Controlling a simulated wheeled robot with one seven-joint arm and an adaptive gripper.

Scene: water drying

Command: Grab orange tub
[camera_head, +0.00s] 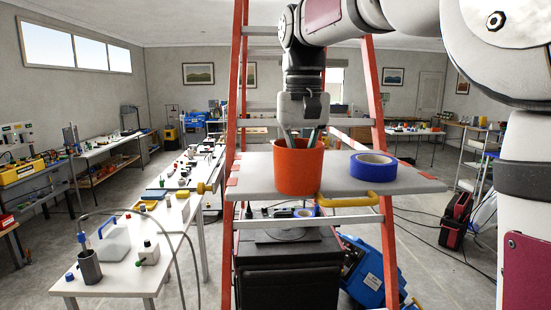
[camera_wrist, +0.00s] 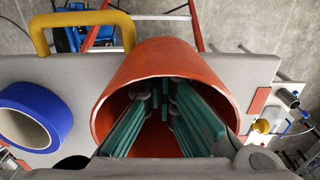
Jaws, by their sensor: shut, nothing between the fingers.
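The orange tub (camera_head: 298,168) stands upright on the grey ladder platform (camera_head: 410,187) in the head view. Its open mouth and wall also show in the wrist view (camera_wrist: 160,62). My gripper (camera_head: 301,141) points down from above, with its fingers reaching into the tub's mouth. In the wrist view the teal-padded fingers of my gripper (camera_wrist: 162,98) are inside the rim, with the tub wall around them. The fingers are shut and grip nothing. The tub's inner floor is mostly hidden by the fingers.
A blue tape roll (camera_head: 373,165) lies just right of the tub on the platform. A yellow handle (camera_head: 347,199) is at the platform's front edge. Orange ladder rails (camera_head: 377,95) rise on both sides. A cluttered white bench (camera_head: 115,270) stands at left.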

